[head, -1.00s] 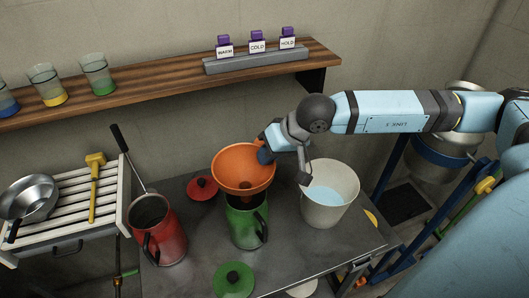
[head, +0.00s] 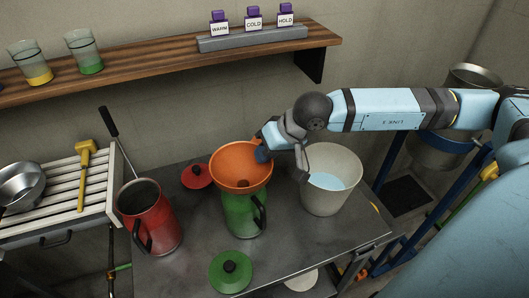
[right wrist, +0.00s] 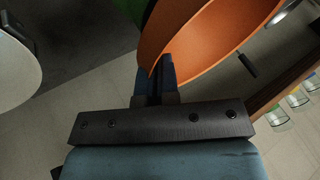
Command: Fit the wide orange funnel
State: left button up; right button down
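The wide orange funnel (head: 228,160) is directly over the green can (head: 240,213) on the metal table, and it also shows in the right wrist view (right wrist: 205,38). The funnel's cone hides the can's mouth, so I cannot tell whether its spout is inside or whether it rests on the rim. The funnel looks about upright. My right gripper (head: 263,153) is shut on the right side of the funnel's rim; its fingers (right wrist: 158,72) pinch the rim in the right wrist view. My left gripper is not in view.
A white bucket (head: 321,203) of pale liquid stands close right of the green can. A red can (head: 158,222) stands left. A red lid (head: 196,176) and a green lid (head: 230,272) lie on the table. A slatted rack (head: 65,215) is far left; a wooden shelf (head: 150,68) runs behind.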

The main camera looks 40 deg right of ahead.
jog(key=c, duration=1.3)
grip_release()
jog(key=b+v, duration=0.1)
jog(key=v, duration=1.2)
jog(key=shift+s+d+r, duration=0.1)
jog(key=shift+s+r, duration=0.1)
jog(key=shift+r, duration=0.15)
